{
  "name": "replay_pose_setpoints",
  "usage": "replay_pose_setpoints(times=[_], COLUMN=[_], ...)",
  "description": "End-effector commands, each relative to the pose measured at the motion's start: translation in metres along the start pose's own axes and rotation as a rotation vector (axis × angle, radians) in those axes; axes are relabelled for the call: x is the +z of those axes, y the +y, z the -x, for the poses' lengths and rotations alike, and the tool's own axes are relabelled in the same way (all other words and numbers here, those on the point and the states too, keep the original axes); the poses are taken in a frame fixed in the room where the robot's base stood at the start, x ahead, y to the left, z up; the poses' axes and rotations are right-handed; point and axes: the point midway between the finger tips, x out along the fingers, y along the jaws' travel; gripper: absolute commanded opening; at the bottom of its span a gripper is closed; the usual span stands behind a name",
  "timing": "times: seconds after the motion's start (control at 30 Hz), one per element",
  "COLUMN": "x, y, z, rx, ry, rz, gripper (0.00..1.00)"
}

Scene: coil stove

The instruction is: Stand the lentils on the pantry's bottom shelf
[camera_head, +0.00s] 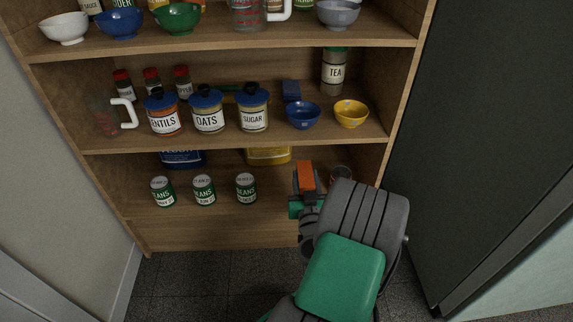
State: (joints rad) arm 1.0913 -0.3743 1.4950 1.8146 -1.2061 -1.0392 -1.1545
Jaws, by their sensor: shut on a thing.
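A jar whose label reads "ENTILS" (163,114), with a blue lid and orange-red contents, stands upright at the left of the pantry's middle shelf. The pantry's bottom shelf (225,221) has several cans on it. My gripper (305,185) is at the right part of the bottom shelf, well away from that jar. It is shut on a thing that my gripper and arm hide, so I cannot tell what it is. An orange part and a green part show at the gripper.
Bean cans (204,190) stand in a row on the bottom shelf, left of my gripper. A blue item (183,160) and a yellow item (268,156) are behind them. A clear reddish container (341,174) shows partly beside my arm. The pantry's side wall is close on the right.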

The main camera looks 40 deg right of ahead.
Motion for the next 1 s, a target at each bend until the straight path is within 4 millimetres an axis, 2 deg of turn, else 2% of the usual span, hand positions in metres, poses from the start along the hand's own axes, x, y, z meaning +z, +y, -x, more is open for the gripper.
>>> replay_pose_setpoints(times=[0.7,0.73,0.8,0.93,1.0], x=[-0.004,-0.004,0.018,0.028,0.040], y=[0.000,0.000,0.002,0.002,0.002], z=[-0.145,-0.150,-0.150,-0.150,-0.149], rx=[0.000,0.000,0.004,0.003,0.003], ry=[0.002,0.003,-0.001,0.003,0.002], rz=[0.002,0.001,-0.001,0.000,-0.002], gripper=[0.00,0.00,0.00,0.00,0.00])
